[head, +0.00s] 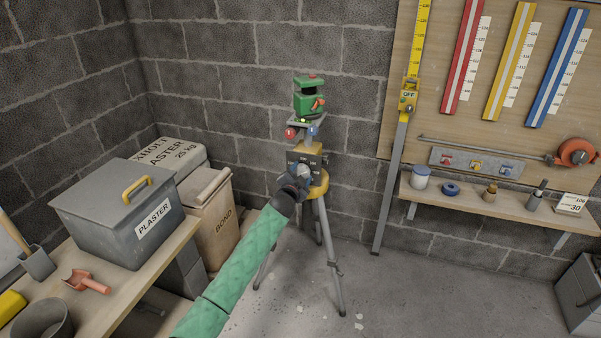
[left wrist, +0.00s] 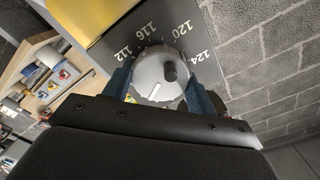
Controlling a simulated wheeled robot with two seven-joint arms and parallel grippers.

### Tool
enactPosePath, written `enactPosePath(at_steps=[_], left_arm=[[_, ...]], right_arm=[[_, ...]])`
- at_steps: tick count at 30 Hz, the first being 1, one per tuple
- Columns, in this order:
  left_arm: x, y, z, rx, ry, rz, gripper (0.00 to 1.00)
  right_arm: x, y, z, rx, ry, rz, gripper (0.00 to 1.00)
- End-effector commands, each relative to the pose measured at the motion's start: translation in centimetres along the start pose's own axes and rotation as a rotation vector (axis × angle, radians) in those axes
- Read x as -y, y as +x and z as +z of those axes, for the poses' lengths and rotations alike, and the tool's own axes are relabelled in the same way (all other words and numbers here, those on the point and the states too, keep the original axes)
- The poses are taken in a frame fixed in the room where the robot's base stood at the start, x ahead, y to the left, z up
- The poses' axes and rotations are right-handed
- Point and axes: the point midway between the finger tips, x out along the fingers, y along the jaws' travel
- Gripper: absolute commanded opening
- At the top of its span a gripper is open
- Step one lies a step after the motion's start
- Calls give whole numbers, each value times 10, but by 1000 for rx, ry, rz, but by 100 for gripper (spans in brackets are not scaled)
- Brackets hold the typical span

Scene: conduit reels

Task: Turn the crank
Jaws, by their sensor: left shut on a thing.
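The crank (left wrist: 152,72) is a grey round disc with a black knob and a pale pointer mark. It sits on a dark plate (left wrist: 110,50) printed 112, 116, 120 and 124, on a yellow tripod (head: 318,188). My left gripper (head: 301,174) reaches the front of the tripod head and mostly hides the crank in the head view. In the left wrist view, the blue fingers of my left gripper (left wrist: 163,86) are shut on the disc from both sides. A green laser level (head: 309,102) stands on top of the tripod. My right gripper is not in view.
A workbench (head: 190,228) with a plaster box (head: 100,222) and a red scoop (head: 85,282) is at the left. A bond bin (head: 208,212) stands behind it. A yellow staff (head: 392,180) leans on the wall right of the tripod.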

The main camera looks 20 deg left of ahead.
Motion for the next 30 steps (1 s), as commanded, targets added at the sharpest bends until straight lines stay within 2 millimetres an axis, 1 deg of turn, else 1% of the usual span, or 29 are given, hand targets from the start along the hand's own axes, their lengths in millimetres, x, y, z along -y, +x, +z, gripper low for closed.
enactPosePath(at_steps=[3, 12, 19, 29, 30], left_arm=[[0, 0, -1, 0, 79, 1, 34], [-1, 0, 0, 0, 202, 1, 34], [-2, 0, 0, 0, 232, 1, 34], [-2, 0, 0, 1, 233, 1, 34], [-2, 0, 0, 1, 233, 1, 59]], right_arm=[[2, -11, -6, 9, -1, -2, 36], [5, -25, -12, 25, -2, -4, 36], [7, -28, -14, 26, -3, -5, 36], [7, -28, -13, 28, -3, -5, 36], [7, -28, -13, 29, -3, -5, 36]])
